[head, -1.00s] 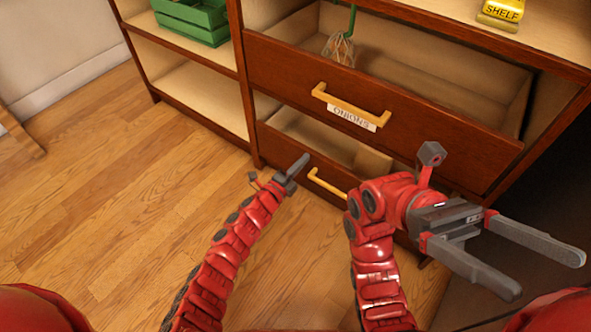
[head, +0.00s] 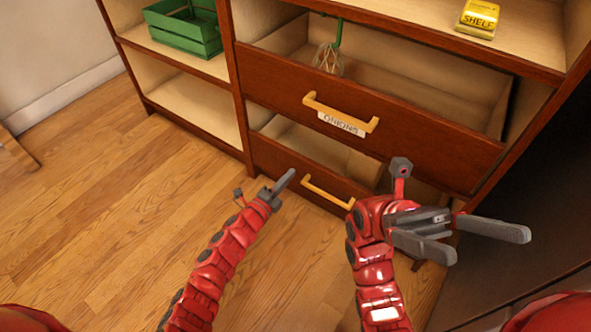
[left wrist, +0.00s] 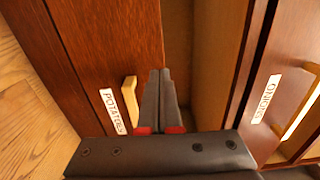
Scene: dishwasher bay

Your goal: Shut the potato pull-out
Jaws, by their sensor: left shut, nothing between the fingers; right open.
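The potato pull-out is the lower brown drawer (head: 283,170), standing partly open with a yellow handle (head: 328,193) on its front. In the left wrist view, its front (left wrist: 105,50) carries a "POTATOES" label (left wrist: 112,111) beside the handle (left wrist: 130,102). My left gripper (head: 286,180) is shut and empty, just left of the handle in the head view. In the left wrist view, its fingers (left wrist: 165,85) lie close to the handle; I cannot tell whether they touch. My right gripper (head: 490,246) is open and empty, at the right in front of the cabinet.
The onions drawer (head: 400,135) above is also open, jutting out, with a wire whisk-like item (head: 328,60) inside. A green crate (head: 183,30) stands on the left shelf, and a yellow "SHELF" item (head: 478,17) on top right.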

